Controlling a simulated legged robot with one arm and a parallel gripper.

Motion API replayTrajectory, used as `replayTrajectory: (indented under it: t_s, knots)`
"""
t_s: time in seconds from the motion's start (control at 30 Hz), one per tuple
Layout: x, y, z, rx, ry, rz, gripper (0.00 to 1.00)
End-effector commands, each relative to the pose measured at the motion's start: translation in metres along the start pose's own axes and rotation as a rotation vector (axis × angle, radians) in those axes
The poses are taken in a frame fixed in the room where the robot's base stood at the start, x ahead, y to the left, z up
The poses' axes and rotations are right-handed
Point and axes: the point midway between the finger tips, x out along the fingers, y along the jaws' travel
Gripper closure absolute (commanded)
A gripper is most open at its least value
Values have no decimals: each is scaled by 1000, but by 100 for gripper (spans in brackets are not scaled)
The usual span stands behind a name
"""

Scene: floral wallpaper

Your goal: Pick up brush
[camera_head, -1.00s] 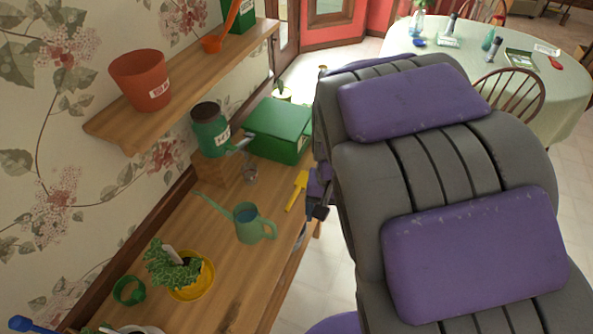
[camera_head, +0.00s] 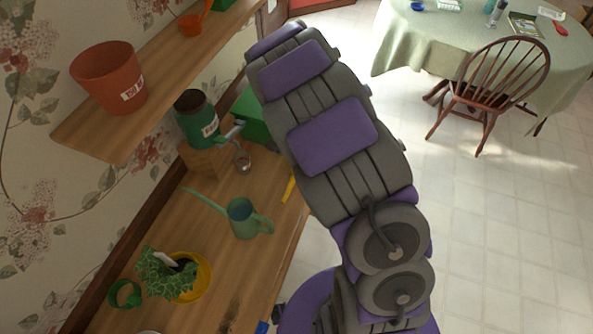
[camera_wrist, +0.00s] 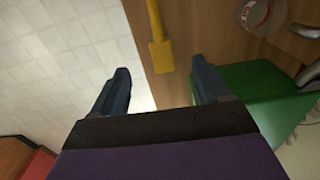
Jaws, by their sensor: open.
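No brush can be made out with certainty. A yellow tool (camera_head: 288,189) with a broad flat end lies near the front edge of the wooden bench, partly hidden by my arm in the head view. It also shows in the wrist view (camera_wrist: 162,57), just beyond my fingertips; I cannot tell if it is a brush. My gripper (camera_wrist: 162,84) is open and empty, its two dark fingers spread apart near the bench edge. In the head view my gripper is hidden behind my arm.
A green box (camera_head: 252,122) stands on the bench and shows beside my right finger (camera_wrist: 255,98). A watering can (camera_head: 240,218), a yellow-potted plant (camera_head: 197,281) and a green canister (camera_head: 197,125) stand nearby. A shelf holds an orange pot (camera_head: 110,80). Tiled floor (camera_head: 480,225) is clear.

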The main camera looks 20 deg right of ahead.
Motion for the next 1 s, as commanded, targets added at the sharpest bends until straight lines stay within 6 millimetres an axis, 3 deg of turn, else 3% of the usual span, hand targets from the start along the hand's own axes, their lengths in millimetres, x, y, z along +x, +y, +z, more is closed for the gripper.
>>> replayTrajectory:
  t_s: [0.5, 0.77, 1.0]
  knots:
    - [98, 1, 0, 0, -4, 2, 23]
    - [116, 2, -1, -1, -3, 2, 23]
    - [148, 3, -7, 0, -3, 1, 23]
